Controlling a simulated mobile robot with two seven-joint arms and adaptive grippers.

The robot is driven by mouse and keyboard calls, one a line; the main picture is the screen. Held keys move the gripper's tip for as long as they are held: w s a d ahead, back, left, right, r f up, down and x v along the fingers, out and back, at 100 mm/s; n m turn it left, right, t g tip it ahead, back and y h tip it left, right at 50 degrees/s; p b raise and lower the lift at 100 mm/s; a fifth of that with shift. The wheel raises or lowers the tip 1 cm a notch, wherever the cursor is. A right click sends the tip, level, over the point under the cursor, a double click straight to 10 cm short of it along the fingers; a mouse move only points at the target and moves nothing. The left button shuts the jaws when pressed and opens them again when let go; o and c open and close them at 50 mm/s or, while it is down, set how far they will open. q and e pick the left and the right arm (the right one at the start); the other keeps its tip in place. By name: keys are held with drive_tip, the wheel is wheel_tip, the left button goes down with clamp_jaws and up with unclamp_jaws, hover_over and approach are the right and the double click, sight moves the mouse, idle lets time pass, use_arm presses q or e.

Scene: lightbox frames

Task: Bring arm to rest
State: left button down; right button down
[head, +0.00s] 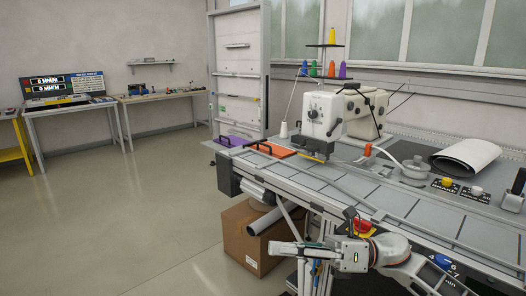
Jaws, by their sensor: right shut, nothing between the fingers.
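My right gripper (280,248) is in the lower middle of the head view, and its arm comes in from the lower right. Its fingers point left and are shut with nothing between them. It is in front of the near edge of the sewing workbench (400,205) and apart from the things on the bench top. My left gripper and arm are not in view.
A cardboard box (247,235) stands on the floor left of and behind my right gripper. A white sewing machine (323,115) stands on the bench. A red and yellow button (362,225) is close to my arm. The floor at left is clear.

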drive_tip(key=w+d+f+m+t+h, duration=0.1)
drive_tip(key=d+f+m+t+h, duration=0.15)
drive_tip(key=f+m+t, duration=0.8)
drive_tip(key=w+d+f+m+t+h, duration=0.1)
drive_tip(key=f+m+t+h, duration=0.45)
drive_tip(key=m, duration=0.95)
drive_tip(key=s+d+f+m+g+h, duration=0.1)
drive_tip(key=s+d+f+m+h, duration=0.2)
drive_tip(key=s+f+m, duration=0.3)
drive_tip(key=s+d+f+m+g+h, duration=0.1)
drive_tip(key=s+d+f+m+h, duration=0.2)
drive_tip(key=f, duration=0.9)
drive_tip(key=s+d+f+m+g+h+b, duration=0.1)
drive_tip(key=s+d+f+m+g+h, duration=0.1)
drive_tip(key=s+d+f+m, duration=0.5)
drive_tip(key=s+f+m+h, duration=0.1)
drive_tip(key=s+f+m, duration=0.1)
drive_tip(key=s+m, duration=0.1)
drive_tip(key=shift+s+f, duration=0.2)
drive_tip(key=shift+s, duration=0.65)
